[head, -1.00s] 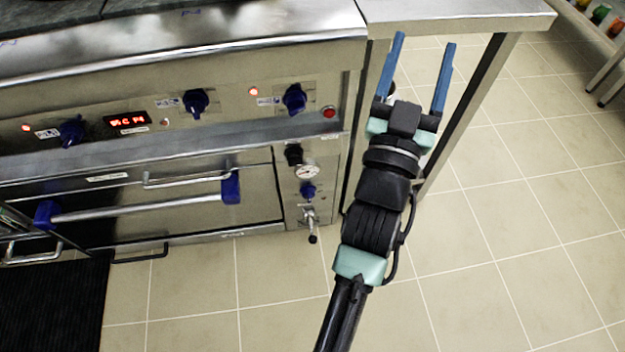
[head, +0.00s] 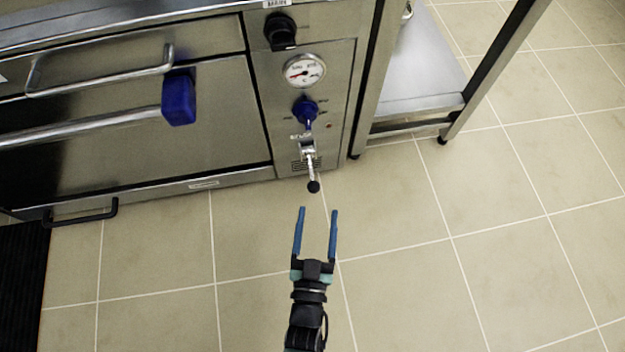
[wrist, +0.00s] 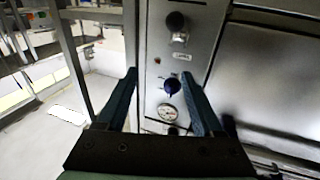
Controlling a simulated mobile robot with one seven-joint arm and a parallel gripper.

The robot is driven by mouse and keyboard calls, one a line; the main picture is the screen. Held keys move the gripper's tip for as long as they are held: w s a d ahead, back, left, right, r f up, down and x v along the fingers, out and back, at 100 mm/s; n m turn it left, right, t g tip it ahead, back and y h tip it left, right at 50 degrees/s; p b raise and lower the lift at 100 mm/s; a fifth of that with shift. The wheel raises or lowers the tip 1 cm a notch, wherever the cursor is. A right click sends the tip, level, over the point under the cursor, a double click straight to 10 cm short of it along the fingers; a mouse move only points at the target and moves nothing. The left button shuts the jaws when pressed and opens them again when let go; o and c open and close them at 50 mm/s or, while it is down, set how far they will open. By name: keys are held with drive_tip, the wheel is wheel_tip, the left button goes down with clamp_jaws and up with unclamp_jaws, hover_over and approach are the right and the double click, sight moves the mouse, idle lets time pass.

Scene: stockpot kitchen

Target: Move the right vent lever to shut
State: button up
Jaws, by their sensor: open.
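The vent lever (head: 311,168) is a short metal rod with a black ball end, low on the oven's narrow right-hand panel. It sticks out and down from its mount, below the blue knob (head: 305,110). It also shows near the top of the wrist view (wrist: 178,34), where the panel appears upside down. The label by the lever is too small to read. My gripper (head: 318,212) has two blue fingers, spread apart and empty. In the head view its tips are just below the ball, apart from it. In the wrist view my gripper (wrist: 159,76) faces the panel.
Above the blue knob are a round gauge (head: 304,71) and a black knob (head: 282,32). The oven door's handle with a blue end block (head: 178,98) is to the left. A steel table leg (head: 490,70) and lower shelf (head: 425,75) stand right. The tiled floor is clear.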

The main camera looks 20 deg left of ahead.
drive_tip(key=b, duration=0.2)
approach(314, 187)
drive_tip(key=b+x, duration=0.2)
drive_tip(key=x, duration=0.1)
drive_tip(key=f+b+x, duration=0.1)
drive_tip(key=b+x, duration=0.1)
drive_tip(key=x, duration=0.1)
drive_tip(key=b+x, duration=0.1)
drive_tip(key=x, duration=0.3)
drive_tip(key=shift+a+f+b, duration=0.1)
drive_tip(key=shift+f+b, duration=0.3)
drive_tip(key=shift+w+a+r, duration=0.1)
drive_tip(key=shift+w+r, duration=0.05)
drive_tip(key=shift+w, duration=0.25)
clamp_jaws()
idle(0.4)
